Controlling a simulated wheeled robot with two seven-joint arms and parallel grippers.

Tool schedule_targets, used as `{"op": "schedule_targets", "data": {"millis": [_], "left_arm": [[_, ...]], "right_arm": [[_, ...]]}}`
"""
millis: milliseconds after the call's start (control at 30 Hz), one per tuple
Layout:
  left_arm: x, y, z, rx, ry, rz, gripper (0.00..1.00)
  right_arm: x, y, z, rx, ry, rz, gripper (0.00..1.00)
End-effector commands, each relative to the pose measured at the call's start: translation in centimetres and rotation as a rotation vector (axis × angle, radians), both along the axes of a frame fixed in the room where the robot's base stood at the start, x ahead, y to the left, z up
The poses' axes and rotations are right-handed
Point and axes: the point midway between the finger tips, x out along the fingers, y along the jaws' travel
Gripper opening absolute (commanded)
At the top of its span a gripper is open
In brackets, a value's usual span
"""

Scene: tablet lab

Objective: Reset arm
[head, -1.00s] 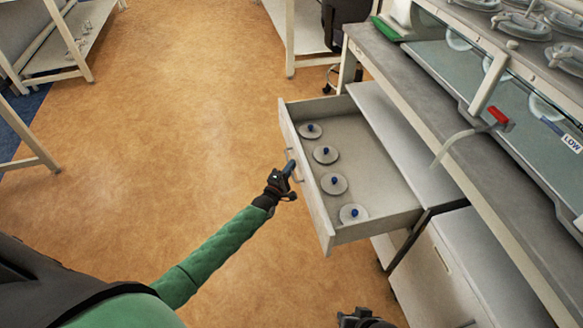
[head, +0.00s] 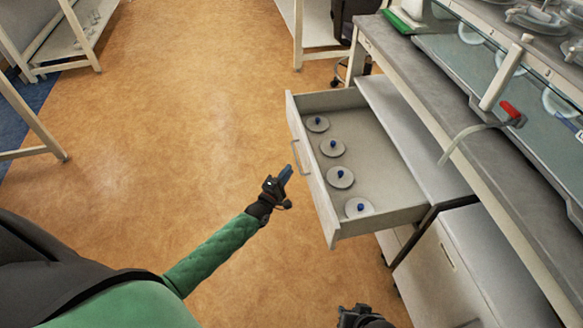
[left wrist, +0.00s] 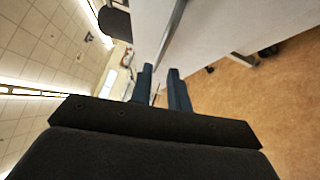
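My left gripper (head: 286,174) is in front of the open drawer (head: 385,180), just left of its metal handle (head: 301,158) and apart from it. In the left wrist view its two blue fingers (left wrist: 162,92) stand apart with nothing between them, and the grey handle bar (left wrist: 174,38) shows beyond the tips. My right gripper (head: 360,316) shows only partly at the bottom edge of the head view; its fingers cannot be made out.
The drawer holds several grey discs with blue knobs (head: 333,147). A long grey bench (head: 430,95) with a red-handled tap (head: 512,110) runs along the right. A white cabinet (head: 440,270) stands below it. The brown floor (head: 190,110) left of the drawer is clear.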

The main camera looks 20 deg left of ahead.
Motion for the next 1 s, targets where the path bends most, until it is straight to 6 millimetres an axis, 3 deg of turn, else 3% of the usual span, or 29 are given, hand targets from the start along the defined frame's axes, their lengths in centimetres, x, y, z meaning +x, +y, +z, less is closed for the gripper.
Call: {"op": "schedule_targets", "data": {"millis": [200, 733, 867, 1000], "left_arm": [[-0.9, 0.2, -0.1, 0.000, 0.000, 0.000, 0.18], [-0.9, 0.2, -0.1, 0.008, -0.002, 0.001, 0.18], [-0.9, 0.2, -0.2, 0.061, -0.008, 0.008, 0.18], [-0.8, -0.3, -1.7, 0.197, 0.044, -0.009, 0.18]], "right_arm": [[0.0, 0.0, -0.5, 0.000, -0.003, -0.002, 0.28], [0.1, -0.1, -0.3, -0.001, -0.006, -0.002, 0.28], [0.0, -0.1, -0.4, -0.001, -0.004, -0.001, 0.28], [-0.4, -0.1, -0.6, -0.007, 0.017, 0.004, 0.28]]}}
